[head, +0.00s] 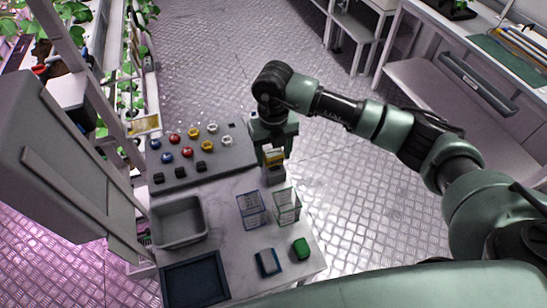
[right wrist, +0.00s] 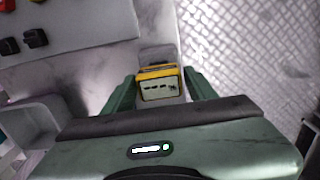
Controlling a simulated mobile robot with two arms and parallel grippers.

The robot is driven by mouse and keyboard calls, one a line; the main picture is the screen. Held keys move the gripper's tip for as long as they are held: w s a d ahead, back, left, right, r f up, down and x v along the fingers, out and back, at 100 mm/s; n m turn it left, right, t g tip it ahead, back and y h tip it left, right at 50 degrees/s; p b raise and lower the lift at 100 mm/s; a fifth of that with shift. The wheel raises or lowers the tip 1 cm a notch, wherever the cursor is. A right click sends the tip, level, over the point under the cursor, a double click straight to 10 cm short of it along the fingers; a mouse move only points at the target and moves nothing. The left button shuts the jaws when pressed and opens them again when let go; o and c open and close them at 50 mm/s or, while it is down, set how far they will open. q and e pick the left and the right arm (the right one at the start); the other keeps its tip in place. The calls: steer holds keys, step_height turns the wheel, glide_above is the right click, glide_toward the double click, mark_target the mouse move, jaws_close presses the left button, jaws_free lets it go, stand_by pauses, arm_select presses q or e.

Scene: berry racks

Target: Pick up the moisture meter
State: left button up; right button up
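The moisture meter (head: 273,157) is a small yellow device with a pale face. It is at the table's right edge, just above a grey block or holder (head: 275,175); whether it rests there is hard to tell. In the right wrist view the meter (right wrist: 160,86) lies between the two fingers of my right gripper (right wrist: 160,88). The fingers stand apart on either side, and contact with its sides is not clear. In the head view my right gripper (head: 273,147) reaches down over the meter from above. My left gripper is not in view.
The white table (head: 220,190) holds a grey panel with several coloured knobs (head: 240,150), a grey bin (head: 180,242), two clear containers (head: 250,210) (head: 287,207), a dark tray (head: 195,282), a blue item (head: 268,262) and a green item (head: 300,248).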

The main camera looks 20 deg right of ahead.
steer(key=c, duration=1)
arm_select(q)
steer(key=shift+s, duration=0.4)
